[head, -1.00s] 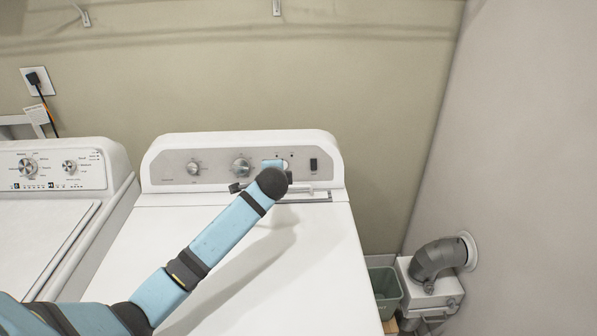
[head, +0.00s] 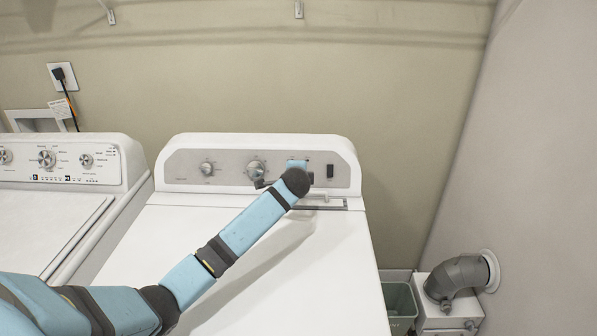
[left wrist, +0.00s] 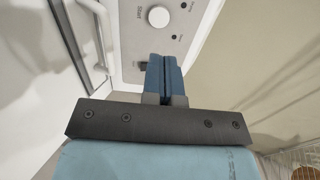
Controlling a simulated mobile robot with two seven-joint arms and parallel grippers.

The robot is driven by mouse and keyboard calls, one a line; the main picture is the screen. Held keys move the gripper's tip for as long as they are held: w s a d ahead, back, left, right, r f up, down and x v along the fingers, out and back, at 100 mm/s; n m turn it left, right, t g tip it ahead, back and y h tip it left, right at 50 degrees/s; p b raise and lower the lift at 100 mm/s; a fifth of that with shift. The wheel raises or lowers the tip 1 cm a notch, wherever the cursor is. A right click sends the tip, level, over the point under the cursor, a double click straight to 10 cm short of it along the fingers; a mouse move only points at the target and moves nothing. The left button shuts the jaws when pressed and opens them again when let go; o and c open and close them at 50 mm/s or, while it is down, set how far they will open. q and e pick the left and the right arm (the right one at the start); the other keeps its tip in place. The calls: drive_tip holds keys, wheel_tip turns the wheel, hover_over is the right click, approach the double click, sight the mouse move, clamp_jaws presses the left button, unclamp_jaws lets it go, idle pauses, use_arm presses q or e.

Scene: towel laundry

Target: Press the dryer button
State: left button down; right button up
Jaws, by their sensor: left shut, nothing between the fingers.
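The white dryer (head: 200,232) has a grey control panel (head: 180,172) at its back. In the left wrist view a round white button (left wrist: 159,17) lies beside the word "Start". My left gripper (left wrist: 165,62) is shut and empty, its blue fingers pointing at the panel. The fingertips are below the white button in this view, next to a dark switch (left wrist: 143,65) that they partly cover. Whether they touch the panel, I cannot tell. In the head view the fingers (head: 298,163) are in front of the panel, left of the dark switch (head: 330,171), and hide the button.
A washer (head: 60,165) with knobs stands left of the dryer. Right of the dryer are a green bin (head: 399,303) and a grey vent pipe (head: 458,276) at the wall. The dryer top is clear under my arm.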

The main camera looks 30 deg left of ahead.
use_arm(q)
drive_tip(key=x, duration=0.9)
drive_tip(key=shift+w+a+f, duration=0.1)
drive_tip(key=shift+w+f, duration=0.05)
drive_tip(key=shift+w, duration=0.15)
